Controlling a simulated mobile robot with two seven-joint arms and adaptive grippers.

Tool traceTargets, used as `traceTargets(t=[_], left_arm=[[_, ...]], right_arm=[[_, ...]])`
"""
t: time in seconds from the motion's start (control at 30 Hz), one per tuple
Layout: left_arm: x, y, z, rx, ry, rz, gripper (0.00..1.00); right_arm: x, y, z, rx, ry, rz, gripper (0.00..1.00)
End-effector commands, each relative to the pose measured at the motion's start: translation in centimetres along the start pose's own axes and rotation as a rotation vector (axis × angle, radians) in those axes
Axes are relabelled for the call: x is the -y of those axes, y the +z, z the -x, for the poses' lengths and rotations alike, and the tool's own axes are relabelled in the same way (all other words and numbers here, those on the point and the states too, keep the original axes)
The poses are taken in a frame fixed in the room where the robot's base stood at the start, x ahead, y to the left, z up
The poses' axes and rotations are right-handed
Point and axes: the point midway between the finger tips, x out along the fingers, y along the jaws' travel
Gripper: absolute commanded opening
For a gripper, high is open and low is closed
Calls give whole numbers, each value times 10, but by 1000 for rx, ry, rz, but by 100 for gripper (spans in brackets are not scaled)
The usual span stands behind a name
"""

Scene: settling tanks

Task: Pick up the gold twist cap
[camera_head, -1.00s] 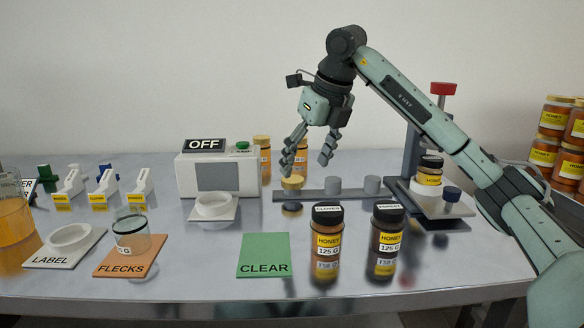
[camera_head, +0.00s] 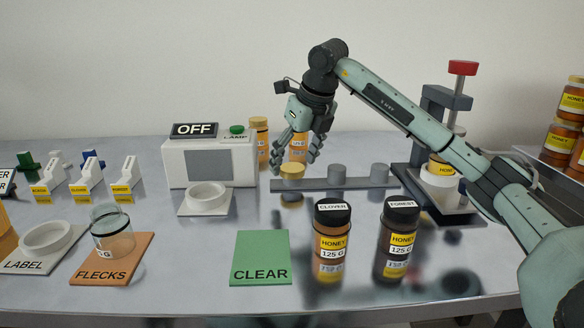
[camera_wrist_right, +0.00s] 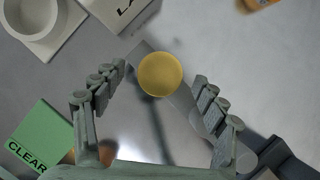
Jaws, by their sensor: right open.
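The gold twist cap (camera_head: 292,170) sits at the left end of a low grey bar with several round posts. In the right wrist view the cap (camera_wrist_right: 160,74) shows from above as a plain gold disc, between and a little beyond the fingertips. My right gripper (camera_head: 298,150) is open and points down just above the cap, with its fingers apart on either side. The right wrist view shows both fingers (camera_wrist_right: 160,82) spread, with nothing held between them. I cannot tell whether a finger touches the cap. My left gripper is not in view.
The grey bar (camera_head: 357,183) runs right toward a press with a red knob (camera_head: 462,68). CLOVER (camera_head: 331,240) and FOREST (camera_head: 397,240) honey jars stand in front. The lamp box (camera_head: 210,162) is left of the cap, and two jars (camera_head: 258,140) stand behind. A green CLEAR mat (camera_head: 262,255) is bare.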

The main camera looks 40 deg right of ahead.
Motion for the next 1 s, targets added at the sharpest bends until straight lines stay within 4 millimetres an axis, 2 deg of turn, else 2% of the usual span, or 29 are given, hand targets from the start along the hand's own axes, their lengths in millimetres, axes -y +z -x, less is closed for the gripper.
traceTargets(t=[0.1,0.3,0.6,0.87,1.0], left_arm=[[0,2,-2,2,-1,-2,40],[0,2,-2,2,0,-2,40],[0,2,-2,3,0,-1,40],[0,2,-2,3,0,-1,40],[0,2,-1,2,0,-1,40]], right_arm=[[0,0,-7,0,0,0,72],[0,0,-7,0,0,0,72],[0,0,-7,0,0,0,35],[0,0,-6,1,0,0,35],[0,5,3,4,1,-1,35]])
